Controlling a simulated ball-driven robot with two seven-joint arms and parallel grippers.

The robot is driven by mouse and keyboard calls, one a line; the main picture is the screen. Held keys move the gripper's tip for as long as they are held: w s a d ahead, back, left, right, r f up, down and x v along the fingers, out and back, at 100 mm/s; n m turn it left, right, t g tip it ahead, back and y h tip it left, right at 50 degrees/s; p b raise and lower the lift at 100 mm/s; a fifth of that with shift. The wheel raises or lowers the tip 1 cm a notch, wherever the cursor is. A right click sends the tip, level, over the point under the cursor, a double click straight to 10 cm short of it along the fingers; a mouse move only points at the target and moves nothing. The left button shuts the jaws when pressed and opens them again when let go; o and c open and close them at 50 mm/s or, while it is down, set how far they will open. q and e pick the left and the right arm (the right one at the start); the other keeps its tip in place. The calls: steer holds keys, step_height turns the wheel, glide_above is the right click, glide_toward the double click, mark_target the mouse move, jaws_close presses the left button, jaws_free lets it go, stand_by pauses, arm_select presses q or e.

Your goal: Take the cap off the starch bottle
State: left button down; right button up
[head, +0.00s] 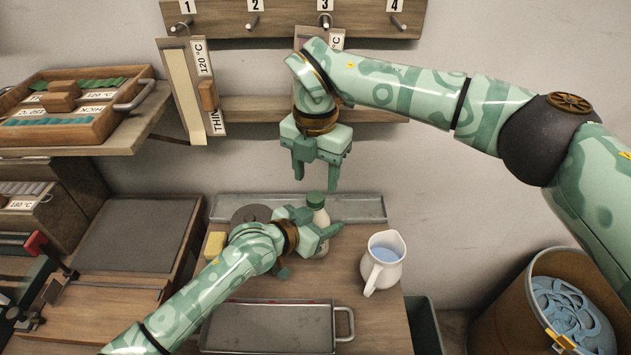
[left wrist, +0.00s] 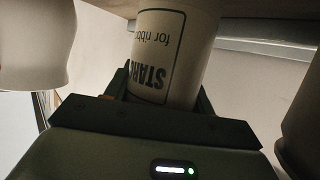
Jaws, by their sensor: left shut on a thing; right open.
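The starch bottle (head: 320,218) stands on the wooden table near the back tray. Its green cap (head: 316,199) is on top. My left gripper (head: 325,232) is shut on the bottle's body from the left side. In the left wrist view the bottle (left wrist: 172,55) sits between the fingers of my left gripper (left wrist: 165,95), with its "STAR..." label partly visible. My right gripper (head: 316,178) is open, pointing down, just above the cap. Its fingers appear apart from the cap.
A white jug (head: 383,262) of bluish liquid stands right of the bottle. A metal pan (head: 268,328) lies in front, and a shallow metal tray (head: 360,209) lies behind. A yellow sponge (head: 214,246) is at the left. A bin (head: 548,310) of blue ribbon stands at the lower right.

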arm_select(q)
steer(key=shift+c, duration=2.2)
jaws_free()
